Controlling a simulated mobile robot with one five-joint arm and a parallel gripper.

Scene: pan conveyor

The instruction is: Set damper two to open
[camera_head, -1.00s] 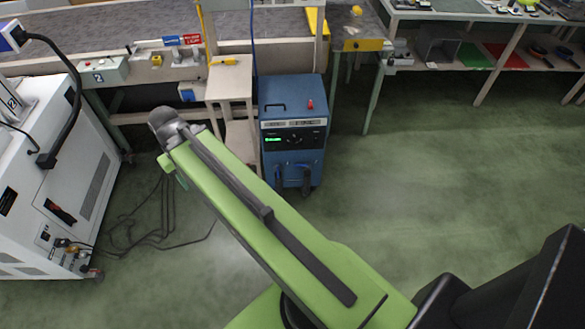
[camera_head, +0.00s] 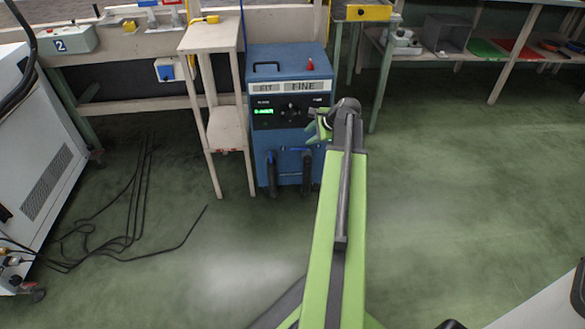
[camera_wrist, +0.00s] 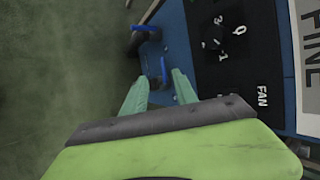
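A blue cabinet (camera_head: 289,66) stands on the floor with a black control panel (camera_head: 290,112), a green-lit display (camera_head: 263,111) and a red knob on top. Low on its front are two black hose-like parts, the left one (camera_head: 271,178) and the right one (camera_head: 306,172), with blue levers (camera_head: 290,149) near their tops. In the wrist view, one blue lever (camera_wrist: 137,28) is farther off and another (camera_wrist: 164,71) shows just beyond my fingertips. I cannot read which is damper two. My gripper (camera_wrist: 160,80) is open, its green fingers apart and nothing visibly held. It also shows before the panel's right side (camera_head: 320,126).
A wooden stand (camera_head: 213,38) is close left of the cabinet. Black cables (camera_head: 130,220) lie on the floor at left, beside a white machine (camera_head: 40,150). A control box marked 2 (camera_head: 68,39) sits on the bench. The green floor at right is open.

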